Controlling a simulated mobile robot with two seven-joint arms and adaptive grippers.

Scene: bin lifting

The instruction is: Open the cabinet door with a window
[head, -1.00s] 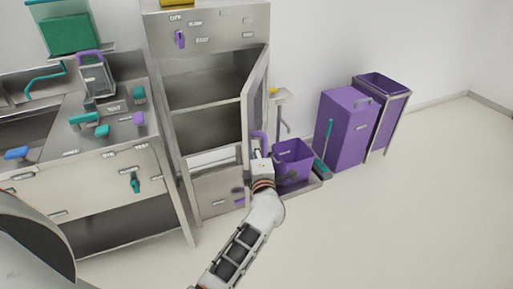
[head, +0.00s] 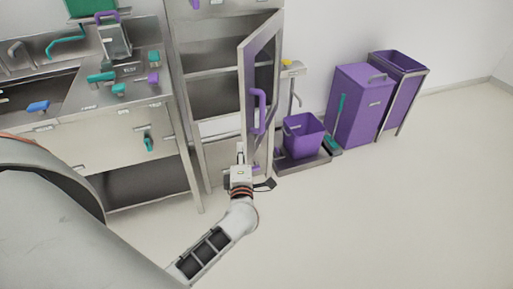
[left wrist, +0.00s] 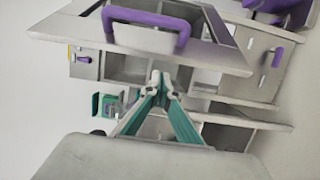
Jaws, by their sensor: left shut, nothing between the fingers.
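The windowed cabinet door (head: 246,95) stands wide open, swung out from the right side of the tall metal cabinet (head: 176,110). Its purple handle (head: 259,111) is on the outer face; the handle also shows in the left wrist view (left wrist: 150,18), with the door frame (left wrist: 215,58) around the window. My left gripper (head: 240,152) is low by the door's lower free edge, below the handle and not holding it. In the left wrist view its teal fingers (left wrist: 160,82) meet at the tips, with nothing between them. My right gripper is not in view.
A purple bucket (head: 303,140) on a low cart and a tall purple bin (head: 358,108) stand to the right of the door. A counter (head: 110,98) with a sink is on the left. The floor (head: 370,220) in front on the right is clear.

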